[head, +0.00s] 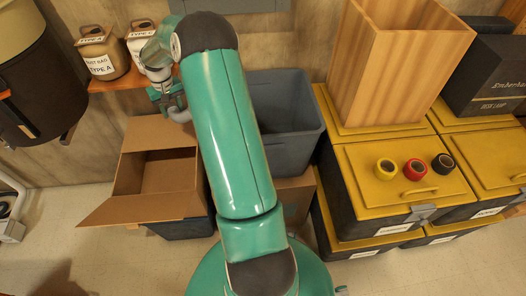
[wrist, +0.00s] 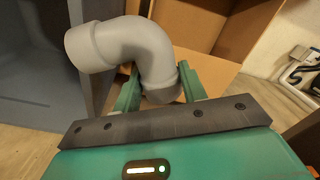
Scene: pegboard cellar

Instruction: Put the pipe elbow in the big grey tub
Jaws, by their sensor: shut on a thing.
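The pipe elbow (wrist: 135,48) is a grey curved fitting with a wider collar at each end. My gripper (wrist: 158,88) is shut on one end of it in the wrist view, with the other end pointing left. In the head view the elbow (head: 178,110) shows small below my gripper (head: 165,92), above the open cardboard box. The big grey tub (head: 300,140) stands right of my arm, its left part hidden by the arm. In the wrist view the tub (wrist: 30,105) is at the left, beside the elbow.
An open cardboard box (head: 140,207) with spread flaps stands left of my arm. A wooden shelf (head: 112,80) holds bags. Yellow-lidded crates (head: 375,180) at right carry tape rolls (head: 416,167) and a tall wooden bin (head: 395,65). A black box (head: 490,75) stands at far right.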

